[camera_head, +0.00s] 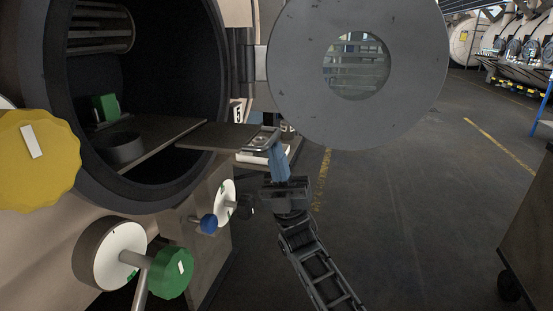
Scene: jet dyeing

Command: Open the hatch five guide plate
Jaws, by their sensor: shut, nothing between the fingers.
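The hatch with a "5" label (237,113) beside it has a dark round opening (110,190). Its round grey door (300,95) stands swung out, with a round window in it. A flat brownish guide plate (212,137) reaches out of the opening to the right, lying roughly level. A small metal fitting (262,138) is at its outer end. My gripper (275,150) has blue fingers, shut and empty, pointing up right beside that fitting. I cannot tell whether the fingers touch the plate or the fitting.
A green block (105,107) and a dark round part (119,148) are inside the opening. A yellow knob (38,160), a green knob (172,272) and a blue knob (208,223) stick out at left. Open floor (420,200) lies right; a brown cabinet (530,225) stands at the right edge.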

